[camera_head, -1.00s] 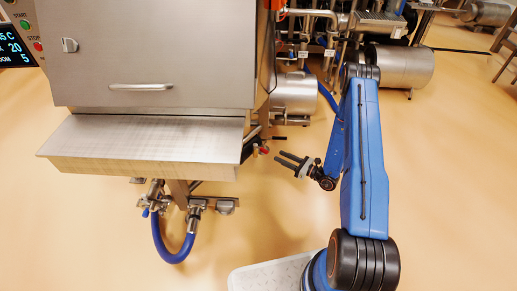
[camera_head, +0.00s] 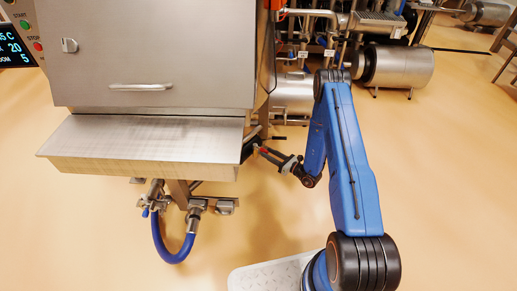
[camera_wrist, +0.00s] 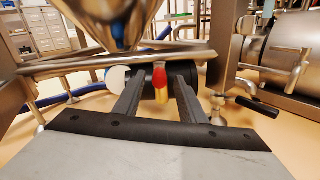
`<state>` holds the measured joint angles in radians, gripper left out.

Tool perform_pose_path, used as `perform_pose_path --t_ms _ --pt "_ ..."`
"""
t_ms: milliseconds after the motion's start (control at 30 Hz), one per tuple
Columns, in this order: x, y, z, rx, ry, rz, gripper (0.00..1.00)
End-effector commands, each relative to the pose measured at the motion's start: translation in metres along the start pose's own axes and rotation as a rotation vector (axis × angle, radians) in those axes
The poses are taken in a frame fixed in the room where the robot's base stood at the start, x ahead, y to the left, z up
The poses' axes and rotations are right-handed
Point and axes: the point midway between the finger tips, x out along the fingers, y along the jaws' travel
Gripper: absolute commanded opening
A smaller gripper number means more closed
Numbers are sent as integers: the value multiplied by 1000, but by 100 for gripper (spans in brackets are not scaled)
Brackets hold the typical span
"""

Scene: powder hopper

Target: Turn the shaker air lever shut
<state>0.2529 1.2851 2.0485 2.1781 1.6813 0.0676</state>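A small lever with a red grip and a brass-yellow part below it (camera_wrist: 159,77) sits under the hopper, in the middle of the wrist view. In the head view its red part (camera_head: 264,150) shows beside the right end of the steel shelf. My gripper (camera_head: 269,154) reaches it from the right. In the wrist view my gripper's two dark fingers (camera_wrist: 160,84) stand on either side of the red grip, with a narrow gap visible on each side. The gripper is open. A dark cylinder with a pale end (camera_wrist: 117,78) lies behind the fingers.
A black-handled lever (camera_wrist: 258,106) is to the right of the fingers, also seen in the head view (camera_head: 279,138). The steel hopper cone (camera_wrist: 118,22) and a bar hang close above. A steel drum (camera_wrist: 285,55) stands at right.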

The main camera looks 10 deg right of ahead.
Motion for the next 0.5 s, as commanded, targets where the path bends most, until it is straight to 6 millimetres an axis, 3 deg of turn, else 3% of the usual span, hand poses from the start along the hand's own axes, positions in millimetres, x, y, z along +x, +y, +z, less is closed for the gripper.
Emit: perform_pose_path --t_ms 300,500 --pt "53 1 0 -2 0 3 37" --pt "71 0 0 -1 0 1 37"
